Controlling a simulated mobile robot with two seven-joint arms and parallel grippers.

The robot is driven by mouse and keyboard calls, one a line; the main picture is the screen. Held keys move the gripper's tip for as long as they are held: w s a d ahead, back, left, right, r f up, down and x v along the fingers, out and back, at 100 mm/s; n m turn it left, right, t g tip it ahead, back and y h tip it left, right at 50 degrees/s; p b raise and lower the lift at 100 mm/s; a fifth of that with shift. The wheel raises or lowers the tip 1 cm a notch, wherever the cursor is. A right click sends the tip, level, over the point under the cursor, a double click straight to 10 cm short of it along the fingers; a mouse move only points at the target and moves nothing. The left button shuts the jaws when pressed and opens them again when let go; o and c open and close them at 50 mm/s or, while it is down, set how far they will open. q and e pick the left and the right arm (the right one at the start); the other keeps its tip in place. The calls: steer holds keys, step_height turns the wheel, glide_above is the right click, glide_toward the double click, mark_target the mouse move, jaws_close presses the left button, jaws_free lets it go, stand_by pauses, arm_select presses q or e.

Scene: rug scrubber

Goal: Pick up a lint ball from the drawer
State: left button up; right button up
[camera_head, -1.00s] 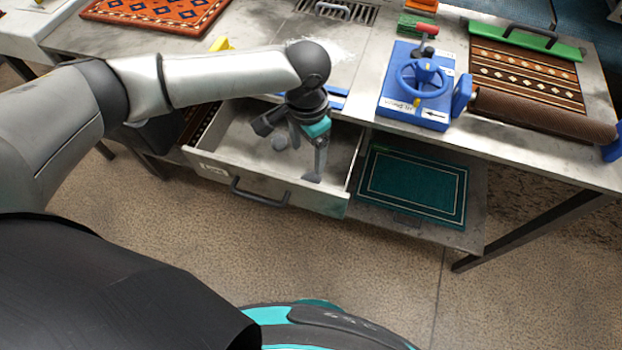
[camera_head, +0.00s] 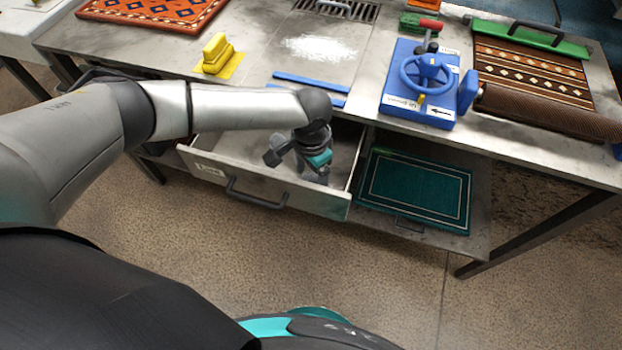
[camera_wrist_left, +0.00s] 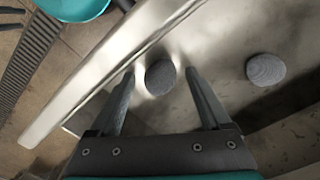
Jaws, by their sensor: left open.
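The open drawer (camera_head: 331,205) sticks out from under the metal table. My left gripper (camera_head: 315,175) reaches down inside it, near its right front part. In the left wrist view, a grey round lint ball (camera_wrist_left: 160,77) lies between the two open fingers of my left gripper (camera_wrist_left: 160,80), with a gap to each finger. A second grey lint ball (camera_wrist_left: 265,69) lies on the drawer floor to the right, outside the fingers. In the head view the lint balls are hidden by my arm and gripper or too small to tell. My right gripper is not in view.
The drawer's front wall (camera_wrist_left: 80,90) runs close beside the left finger. A blue device with a handwheel (camera_head: 425,75), a yellow brush (camera_head: 215,52) and blue strips (camera_head: 310,82) are on the tabletop. A teal rug (camera_head: 415,188) lies on the shelf right of the drawer.

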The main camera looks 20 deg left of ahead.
arm_select(q)
steer(key=shift+c, duration=0.3)
jaws_close()
stand_by(0.4)
